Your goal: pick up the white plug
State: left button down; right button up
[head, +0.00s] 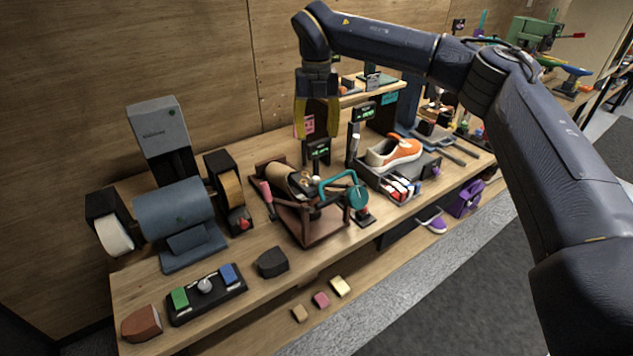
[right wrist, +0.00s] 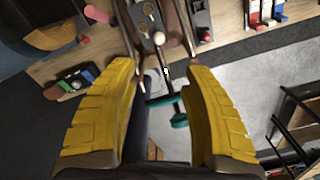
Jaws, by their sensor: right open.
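My right gripper (head: 317,132) hangs with its yellow fingers pointing down above the brown wooden rig on the bench; its fingers are apart and nothing is between them. In the right wrist view the open fingers (right wrist: 159,70) frame part of that rig. A small round whitish piece (right wrist: 158,38), possibly the white plug, lies beyond the fingertips, near brass rings. In the head view a small pale piece (head: 316,181) sits on the rig (head: 307,224) beside a teal clamp (head: 338,184), below the gripper. I cannot tell for certain which piece is the plug. My left gripper is out of view.
A blue bench grinder (head: 175,211) stands on the left. Small digital displays (head: 318,149) stand close to the gripper. The front bench edge has some free room.

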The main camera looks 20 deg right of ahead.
aim_at(316, 177)
notch_tip(316, 177, down, 16)
jog(key=shift+w, duration=0.15)
dwell(0.7)
grip_shut()
dwell(0.3)
